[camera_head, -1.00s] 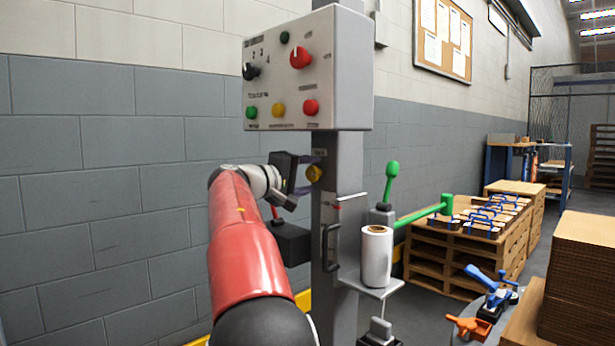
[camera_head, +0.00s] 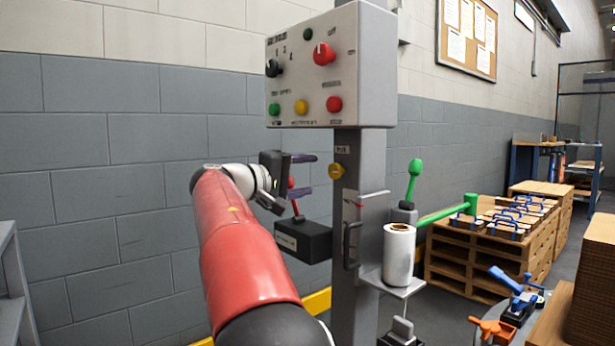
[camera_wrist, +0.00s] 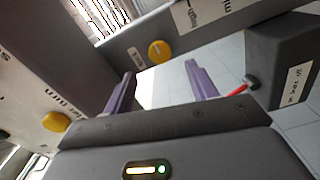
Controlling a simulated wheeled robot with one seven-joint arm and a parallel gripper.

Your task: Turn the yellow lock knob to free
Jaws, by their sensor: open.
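The yellow lock knob (camera_head: 337,171) sits on the grey post (camera_head: 358,220), below the control box. In the wrist view the yellow knob (camera_wrist: 159,51) lies beyond the fingertips, with a pale line across its face and a small label beside it. My gripper (camera_head: 310,175) is open and empty, to the left of the knob and apart from it. Its two purple fingers (camera_wrist: 160,75) show in the wrist view with clear space between them. The wording on the knob's label is too small to read.
The control box (camera_head: 350,60) with a red knob (camera_head: 324,54) and several buttons is above. A black box with a red lever (camera_head: 303,240) is just below my gripper. A black handle (camera_head: 350,245) and a white roll (camera_head: 399,255) are lower on the post.

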